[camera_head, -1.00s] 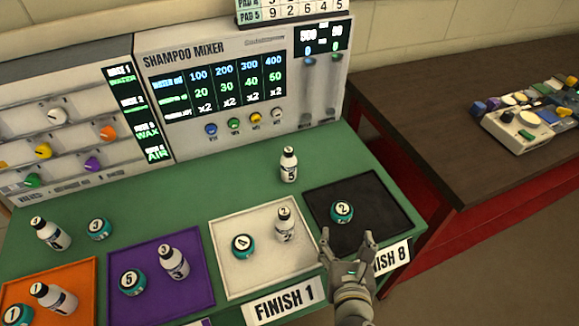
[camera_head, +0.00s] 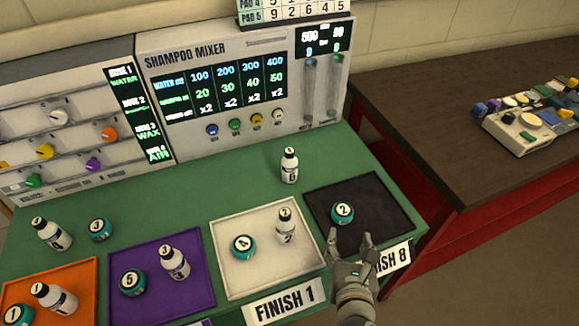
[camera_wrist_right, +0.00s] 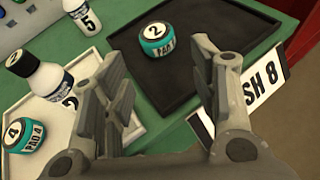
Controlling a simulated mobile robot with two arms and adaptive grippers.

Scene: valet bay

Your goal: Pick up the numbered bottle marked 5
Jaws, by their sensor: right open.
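The bottle marked 5 (camera_head: 289,166) is white with a black cap and stands upright on the green table, behind the black tray. In the right wrist view the bottle marked 5 (camera_wrist_right: 83,16) shows at the top left, its cap cut off by the frame. My right gripper (camera_head: 349,237) is open and empty over the front edge of the black tray, in front of and to the right of the bottle. Its two fingers (camera_wrist_right: 170,85) are spread apart in the wrist view. My left gripper is not in view.
The black tray (camera_head: 378,218) holds a teal round container marked 2 (camera_head: 342,213). The white tray (camera_head: 265,277) holds a bottle marked 2 (camera_head: 286,227) and a teal container marked 4 (camera_head: 243,247). The shampoo mixer (camera_head: 230,150) stands behind. Green table around bottle 5 is clear.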

